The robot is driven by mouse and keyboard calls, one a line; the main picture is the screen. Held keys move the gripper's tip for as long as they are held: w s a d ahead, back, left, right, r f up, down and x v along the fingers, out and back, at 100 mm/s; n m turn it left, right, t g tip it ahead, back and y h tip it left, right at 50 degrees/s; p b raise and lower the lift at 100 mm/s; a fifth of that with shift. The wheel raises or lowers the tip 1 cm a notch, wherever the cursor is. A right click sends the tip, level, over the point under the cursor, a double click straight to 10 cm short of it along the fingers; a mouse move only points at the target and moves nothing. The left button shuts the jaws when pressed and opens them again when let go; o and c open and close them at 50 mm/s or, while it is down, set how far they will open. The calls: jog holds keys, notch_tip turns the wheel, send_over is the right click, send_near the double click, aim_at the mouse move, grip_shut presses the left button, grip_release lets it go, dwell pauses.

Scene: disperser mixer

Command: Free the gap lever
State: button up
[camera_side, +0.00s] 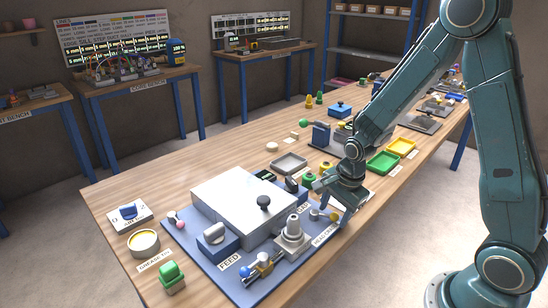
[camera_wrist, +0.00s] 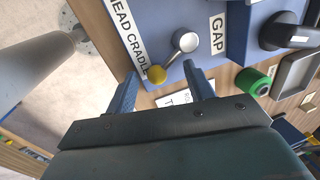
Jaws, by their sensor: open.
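The gap lever shows in the wrist view as a silver round pivot with a short arm ending in a yellow knob (camera_wrist: 157,74), beside the GAP label (camera_wrist: 217,35). In the side view its yellow knob (camera_side: 333,216) is at the right edge of the blue base plate. My gripper (camera_wrist: 160,72) is open, and in the wrist view the knob appears between its two fingertips. In the side view my gripper (camera_side: 336,202) is over that edge. I cannot tell whether either finger touches the knob.
A HEAD CRADLE label (camera_wrist: 128,38) lies beside the lever. The metal head cradle post (camera_side: 292,238) stands close to my gripper. A grey tray (camera_side: 289,163) and green tray (camera_side: 383,162) stand behind.

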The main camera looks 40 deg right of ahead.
notch_tip(320, 180, up, 13)
jog(key=s, duration=0.2)
jog(key=shift+s+r, duration=0.15)
jog(key=shift+s, duration=0.15)
dwell(0.4)
jog(key=shift+a, duration=0.15)
jog(key=s+a+r+n+t, duration=0.1)
jog(key=s+a+r+n, duration=0.1)
jog(key=s+r+n, duration=0.3)
jog(key=s+a+r+n+t, duration=0.2)
jog(key=s+n, duration=0.7)
jog(key=n, duration=0.5)
notch_tip(320, 180, up, 3)
jog(key=shift+s+a+f, duration=0.1)
jog(key=shift+s+a, duration=0.2)
jog(key=shift+a, duration=0.2)
